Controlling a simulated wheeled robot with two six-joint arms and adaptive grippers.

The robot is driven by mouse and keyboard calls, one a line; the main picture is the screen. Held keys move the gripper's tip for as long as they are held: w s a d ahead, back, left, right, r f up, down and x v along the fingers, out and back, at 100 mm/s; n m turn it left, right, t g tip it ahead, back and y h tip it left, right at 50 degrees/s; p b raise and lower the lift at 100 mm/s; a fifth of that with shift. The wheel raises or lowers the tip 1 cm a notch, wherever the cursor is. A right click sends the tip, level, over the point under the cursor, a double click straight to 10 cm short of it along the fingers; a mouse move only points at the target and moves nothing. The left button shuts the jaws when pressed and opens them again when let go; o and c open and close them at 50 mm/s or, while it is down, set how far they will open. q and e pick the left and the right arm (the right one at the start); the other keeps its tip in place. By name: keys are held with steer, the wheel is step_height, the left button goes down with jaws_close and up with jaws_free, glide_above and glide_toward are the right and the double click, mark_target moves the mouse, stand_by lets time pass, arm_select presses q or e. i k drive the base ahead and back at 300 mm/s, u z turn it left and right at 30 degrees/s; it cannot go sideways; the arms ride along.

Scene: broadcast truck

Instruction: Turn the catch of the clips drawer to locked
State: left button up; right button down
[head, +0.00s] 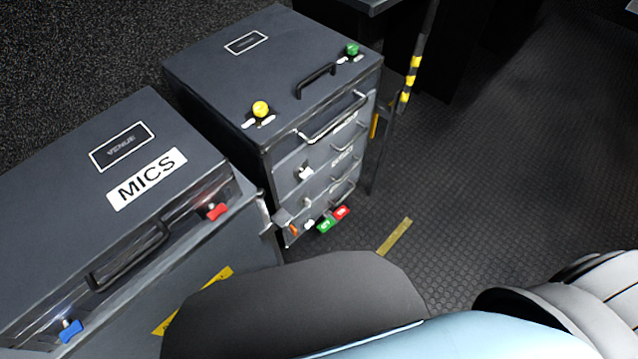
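A dark grey drawer case (220,75) stands at upper centre, its drawer front facing right and toward me. The front holds several stacked drawers with bar handles and small white labels. The labels are too small to read, so I cannot tell which is the clips drawer. A white catch (305,173) shows at the left of an upper drawer, and another pale catch (307,201) sits below it. Lower down are a small orange piece (293,230), a green tag (326,224) and a red tag (342,212). Neither gripper shows in the head view.
The case top has a yellow knob (260,109), a green knob (352,49) and a handle (316,80). A MICS case (150,135) with red and blue latches stands at left. A striped pole (411,75) rises behind. Floor (490,170) at right is clear.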

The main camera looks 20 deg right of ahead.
mark_target(327, 173)
steer(key=z, duration=1.1)
steer(key=i, duration=0.55)
steer(key=u, duration=2.2)
